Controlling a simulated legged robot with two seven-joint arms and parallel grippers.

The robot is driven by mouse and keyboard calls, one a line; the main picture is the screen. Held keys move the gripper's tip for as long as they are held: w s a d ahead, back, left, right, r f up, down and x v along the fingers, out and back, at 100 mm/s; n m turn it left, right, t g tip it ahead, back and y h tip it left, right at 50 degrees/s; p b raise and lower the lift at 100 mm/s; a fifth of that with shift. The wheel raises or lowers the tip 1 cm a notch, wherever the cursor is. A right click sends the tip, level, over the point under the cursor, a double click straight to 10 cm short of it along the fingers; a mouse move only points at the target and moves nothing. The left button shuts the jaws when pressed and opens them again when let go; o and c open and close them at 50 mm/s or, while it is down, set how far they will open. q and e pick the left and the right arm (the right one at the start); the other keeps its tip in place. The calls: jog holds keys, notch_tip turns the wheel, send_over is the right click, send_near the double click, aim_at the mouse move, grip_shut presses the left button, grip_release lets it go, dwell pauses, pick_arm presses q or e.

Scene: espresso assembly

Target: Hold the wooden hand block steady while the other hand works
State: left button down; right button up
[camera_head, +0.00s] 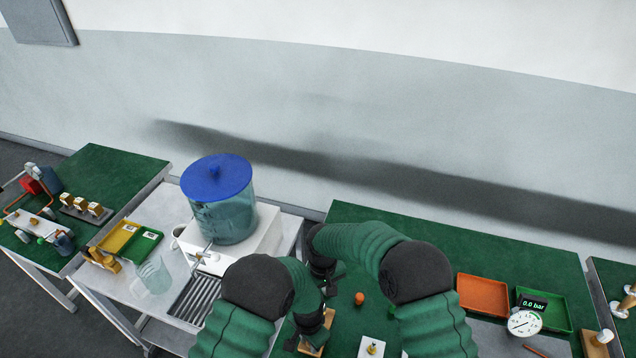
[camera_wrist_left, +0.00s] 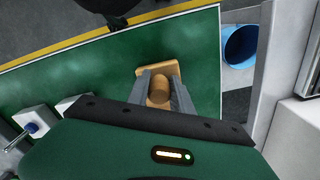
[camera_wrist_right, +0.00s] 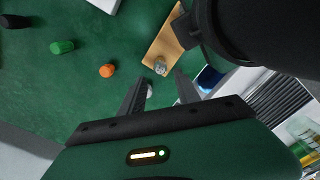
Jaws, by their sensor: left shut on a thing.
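The wooden hand block (camera_head: 328,318) stands at the front left of the middle green table, partly hidden by my left arm. In the left wrist view its round wooden part (camera_wrist_left: 158,92) is between the fingers of my left gripper (camera_wrist_left: 159,84), which is shut on it. Its flat board (camera_wrist_left: 150,70) shows beyond. In the right wrist view the block (camera_wrist_right: 163,42) has a small grey metal piece (camera_wrist_right: 160,68) at its near end. My right gripper (camera_wrist_right: 158,88) is open close to that end, fingers apart. A small pale thing (camera_wrist_right: 149,90) shows between them; whether it touches them is unclear.
An orange piece (camera_head: 359,298) and a white block with a brass part (camera_head: 372,347) stand to the right. A green piece (camera_wrist_right: 62,47) lies farther off. A blue bin (camera_wrist_left: 240,46) stands beyond the table edge.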

notch_tip(320, 180, down, 8)
jog(key=shift+r, duration=0.1)
jog(key=shift+c, duration=0.3)
grip_shut()
jog(key=shift+o, duration=1)
grip_release()
jog(key=shift+r, duration=2.5)
